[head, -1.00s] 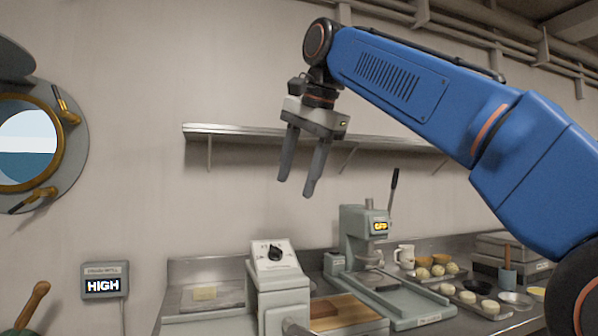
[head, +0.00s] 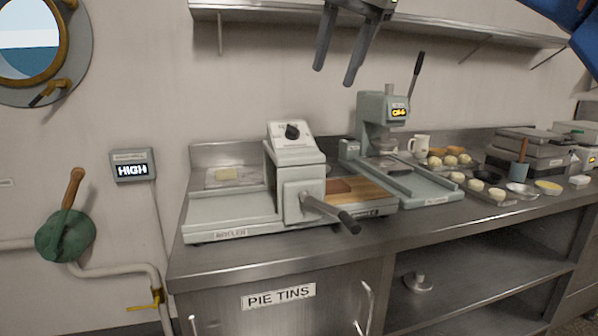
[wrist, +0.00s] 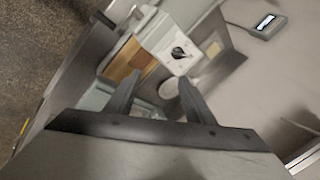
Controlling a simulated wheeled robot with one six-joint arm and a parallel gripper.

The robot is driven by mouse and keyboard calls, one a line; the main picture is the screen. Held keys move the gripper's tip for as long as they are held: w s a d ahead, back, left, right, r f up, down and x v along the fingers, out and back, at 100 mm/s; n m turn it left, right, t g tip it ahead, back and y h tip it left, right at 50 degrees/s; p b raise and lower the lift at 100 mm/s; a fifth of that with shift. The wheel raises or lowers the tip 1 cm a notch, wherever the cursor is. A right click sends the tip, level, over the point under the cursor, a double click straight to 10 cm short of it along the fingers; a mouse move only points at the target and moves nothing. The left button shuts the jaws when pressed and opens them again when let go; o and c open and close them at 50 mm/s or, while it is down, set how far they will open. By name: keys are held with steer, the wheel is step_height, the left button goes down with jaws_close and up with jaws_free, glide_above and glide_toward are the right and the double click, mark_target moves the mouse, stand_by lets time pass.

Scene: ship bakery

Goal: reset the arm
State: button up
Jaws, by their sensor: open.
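My gripper (head: 337,62) hangs at the top of the head view with its fingers pointing down. Its jaws are apart and nothing is between them. It is above the counter, in front of the wall shelf in the picture. In the wrist view my gripper (wrist: 153,92) also shows open and empty, with the roller machine and its dial (wrist: 179,53) beyond the fingers. Most of my blue arm is out of the head view; only a piece shows at the top right corner.
The steel counter (head: 250,262) holds a roller machine (head: 292,165) with a black-tipped handle, a lever press (head: 380,125), trays of dough, a mug (head: 419,145) and bowls. A wall shelf (head: 420,28) runs above. A wall display (head: 133,166) reads HIGH. The wall's middle is clear.

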steer(key=s+d+f+n, duration=0.2)
steer(key=s+d+f, duration=0.5)
steer(key=f, duration=0.9)
steer(key=s+d+f+n+h, duration=0.1)
steer(key=s+d+f+n, duration=0.2)
steer(key=f, duration=1.4)
steer(key=s+d+f+n+h, duration=0.1)
steer(key=s+d+f+n, duration=0.1)
steer(key=s+d+f, duration=0.9)
step_height(320, 180, down, 5)
steer(key=shift+s+d+f, duration=0.15)
steer(key=shift+s+d, duration=0.2)
steer(key=shift+s, duration=0.55)
